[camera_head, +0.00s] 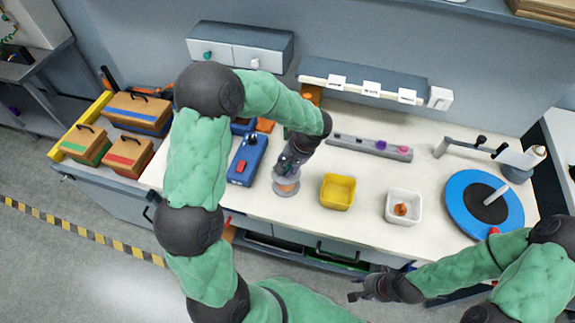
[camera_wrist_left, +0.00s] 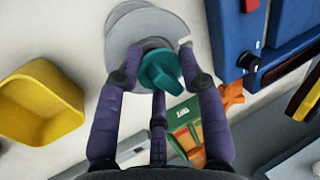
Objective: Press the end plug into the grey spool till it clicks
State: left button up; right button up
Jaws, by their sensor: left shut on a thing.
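The grey spool (camera_head: 287,191) stands on the bench, with a brownish-orange band showing between its flanges. In the left wrist view its round flange (camera_wrist_left: 128,28) lies just beyond my fingers. My left gripper (camera_head: 288,167) is right over the spool, pointing down. In the wrist view my left gripper (camera_wrist_left: 160,72) is shut on the teal end plug (camera_wrist_left: 160,70). The plug overlaps the spool in that view; whether it touches or sits in the spool I cannot tell. My right gripper (camera_head: 359,287) is empty and open in front of the bench.
A yellow bin (camera_head: 338,192) and a white bin (camera_head: 403,207) with an orange-brown part stand right of the spool. A blue device (camera_head: 247,158) is close on its left. A grey peg rail (camera_head: 370,147) lies behind. A blue turntable (camera_head: 465,205) is at the right.

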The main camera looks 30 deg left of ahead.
pick_arm(q)
jog(key=shift+f+b, duration=0.3)
jog(key=shift+b, duration=0.1)
dwell(0.3)
jog(key=shift+r, duration=0.3)
dwell(1.1)
jog(key=shift+f+b, duration=0.15)
jog(key=shift+b, duration=0.25)
jog(key=shift+f, duration=0.15)
jog(key=shift+r, duration=0.3)
jog(key=shift+b, duration=0.35)
dwell(0.5)
jog(key=shift+f, duration=0.1)
